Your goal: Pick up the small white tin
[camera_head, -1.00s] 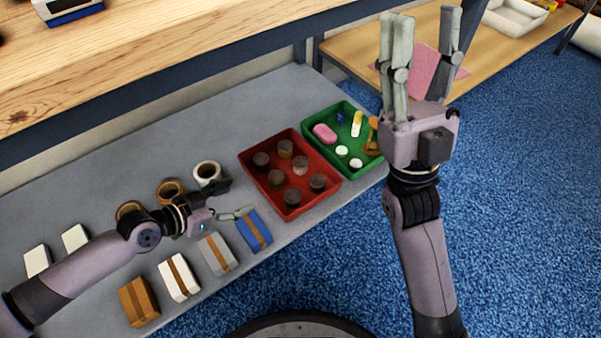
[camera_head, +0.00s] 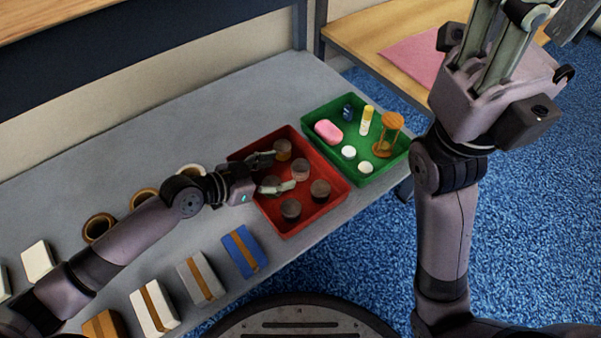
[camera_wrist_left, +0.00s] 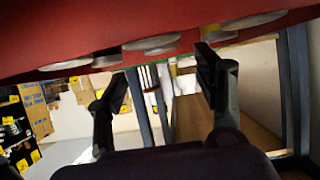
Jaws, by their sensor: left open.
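Two small white round pieces lie in the green tray (camera_head: 321,105): one (camera_head: 348,152) near its middle, the other (camera_head: 365,167) close to its front edge. Either could be the small white tin; I cannot tell which. My left gripper (camera_head: 270,172) is open and empty over the left part of the red tray (camera_head: 281,231), left of both white pieces. Its spread fingers also show in the left wrist view (camera_wrist_left: 163,78). My right gripper (camera_head: 525,25) is raised at the upper right, its fingers apart and their tips cut off by the picture edge.
Several dark round jars (camera_head: 320,190) stand in the red tray. The green tray also holds a pink piece (camera_head: 328,131), a yellow-and-white tube (camera_head: 366,121), a blue item (camera_head: 348,112) and an orange hourglass (camera_head: 388,136). Tape rolls and boxes (camera_head: 244,250) lie at the left.

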